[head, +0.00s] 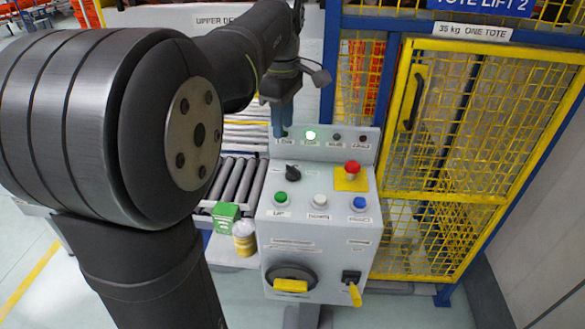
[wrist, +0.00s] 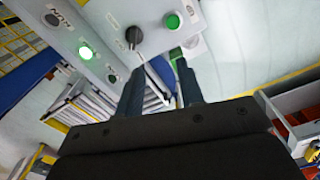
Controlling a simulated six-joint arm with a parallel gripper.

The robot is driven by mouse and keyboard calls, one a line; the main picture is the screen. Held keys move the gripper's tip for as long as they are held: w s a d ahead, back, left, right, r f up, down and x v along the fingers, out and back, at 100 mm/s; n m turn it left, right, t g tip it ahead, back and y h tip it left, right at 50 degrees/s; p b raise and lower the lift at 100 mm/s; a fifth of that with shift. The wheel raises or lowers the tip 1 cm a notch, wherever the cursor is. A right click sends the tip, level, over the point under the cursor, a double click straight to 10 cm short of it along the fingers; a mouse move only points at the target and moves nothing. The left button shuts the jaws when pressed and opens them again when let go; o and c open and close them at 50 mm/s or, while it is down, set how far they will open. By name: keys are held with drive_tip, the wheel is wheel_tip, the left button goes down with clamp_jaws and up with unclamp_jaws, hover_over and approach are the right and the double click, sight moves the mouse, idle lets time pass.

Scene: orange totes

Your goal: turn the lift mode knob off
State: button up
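A small black selector knob (head: 292,172) sits at the upper left of the grey control box's sloped face, above a green button. Its label is too small to read. The knob also shows in the wrist view (wrist: 134,37), near the top, just beyond my left-hand fingertip. My gripper (wrist: 160,70) is open, with two dark fingers apart and nothing between them. In the head view my gripper (head: 280,122) hangs pointing down above and behind the knob, in front of the lamp strip. It looks apart from the knob.
The control box (head: 315,240) also carries a red emergency button (head: 352,169), green, white and blue buttons, a large black rotary handle (head: 291,280) and a yellow-tagged switch (head: 353,288). A green lamp (head: 311,134) is lit. Rollers lie left; a yellow mesh gate (head: 470,150) stands right.

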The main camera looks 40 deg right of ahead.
sight(293, 167)
drive_tip(key=w+d+m, duration=0.3)
drive_tip(key=d+m, duration=0.3)
drive_tip(key=f, duration=1.6)
drive_tip(key=shift+w+a+f, duration=0.15)
drive_tip(key=shift+a+f, duration=0.1)
drive_tip(key=shift+f, duration=0.1)
clamp_jaws()
